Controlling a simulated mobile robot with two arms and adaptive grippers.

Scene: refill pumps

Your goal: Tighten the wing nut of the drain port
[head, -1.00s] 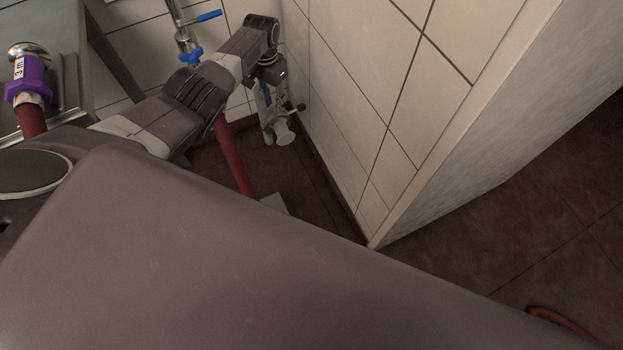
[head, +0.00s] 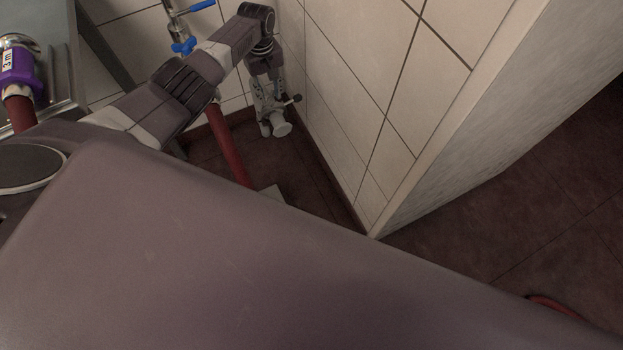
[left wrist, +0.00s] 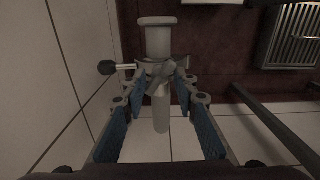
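The drain port (left wrist: 158,40) shows in the left wrist view as a pale grey pipe piece with a flanged end. A grey metal part with wing-like arms, seemingly the wing nut (left wrist: 158,78), sits just below that end. My left gripper (left wrist: 161,72) has its blue-padded fingers on either side of it, spread apart. I cannot tell whether the fingertips touch it. In the head view my left gripper (head: 266,108) hangs pointing down in the wall corner, with the pale port end (head: 281,128) at its tips. My right gripper is not in view.
A black knob (left wrist: 106,67) on a rod sticks out left of the port. The tiled wall (head: 345,75) stands close to the right of my left gripper. A red hose (head: 229,145) runs down beside it. A floor grate (left wrist: 292,38) lies at the right.

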